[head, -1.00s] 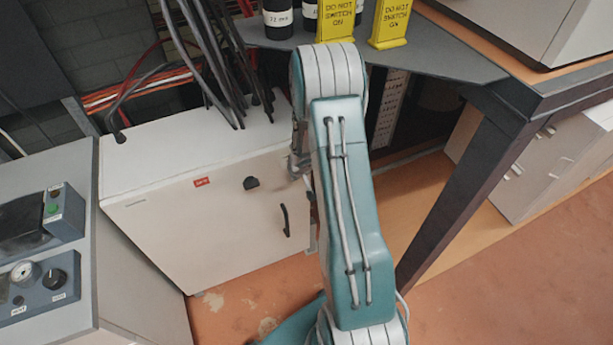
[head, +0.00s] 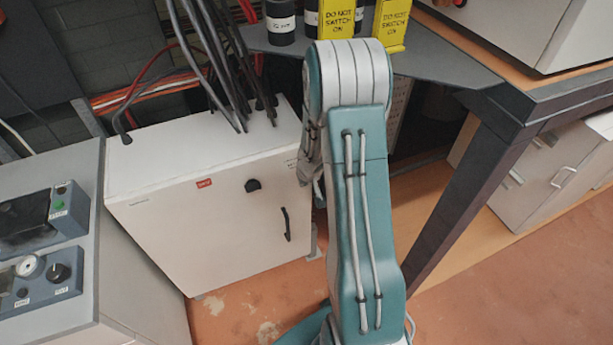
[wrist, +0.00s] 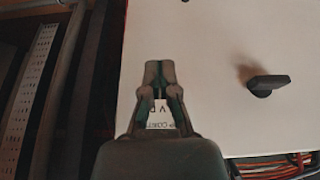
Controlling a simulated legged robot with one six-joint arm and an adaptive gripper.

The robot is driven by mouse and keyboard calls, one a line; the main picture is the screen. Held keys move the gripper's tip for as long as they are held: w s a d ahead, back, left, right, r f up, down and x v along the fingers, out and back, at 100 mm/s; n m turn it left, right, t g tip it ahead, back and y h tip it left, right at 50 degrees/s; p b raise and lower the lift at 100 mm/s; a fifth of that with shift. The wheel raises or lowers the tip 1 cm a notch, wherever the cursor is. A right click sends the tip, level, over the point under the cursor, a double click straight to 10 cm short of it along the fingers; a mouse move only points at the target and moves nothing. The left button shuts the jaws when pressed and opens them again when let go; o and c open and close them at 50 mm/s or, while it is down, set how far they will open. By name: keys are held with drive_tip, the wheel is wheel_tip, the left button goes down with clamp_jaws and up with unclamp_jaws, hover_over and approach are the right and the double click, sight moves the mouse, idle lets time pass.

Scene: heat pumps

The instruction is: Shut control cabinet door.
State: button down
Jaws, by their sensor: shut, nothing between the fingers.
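The control cabinet (head: 150,165) is a white box at left centre in the head view. I see no clear gap between door and body from here; the right edge is partly behind my arm. In the wrist view the door (wrist: 225,40) fills the right side, with the knob (wrist: 268,85) right of my gripper. My gripper (wrist: 160,66) is shut and empty in front of the door, over a printed label; contact cannot be told.
A dark table (head: 440,62) with yellow "do not switch on" signs (head: 336,18) stands behind, its leg (head: 465,190) to the right. Black cables (head: 215,65) run into the cabinet top. A grey console (head: 50,270) stands at left. Floor is clear in front.

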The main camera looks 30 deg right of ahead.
drive_tip(key=shift+v, duration=2.45)
wheel_tip(320, 180, up, 23)
drive_tip(key=a+m+t+h, duration=0.1)
drive_tip(key=a+t+h, duration=0.2)
drive_tip(key=t+h, duration=0.15)
drive_tip(key=s+a+r+n+g+y, duration=0.1)
drive_tip(key=s+a+r+y, duration=0.1)
drive_tip(key=s+a, duration=0.6)
drive_tip(key=s+a+r+n+g+y, duration=0.2)
drive_tip(key=s+a+y, duration=0.1)
drive_tip(key=s+a, duration=0.6)
drive_tip(key=s, duration=0.3)
drive_tip(key=shift+s, duration=0.2)
drive_tip(key=c, duration=1.3)
unclamp_jaws()
drive_tip(key=shift+r, duration=0.1)
drive_tip(key=shift+c, duration=0.2)
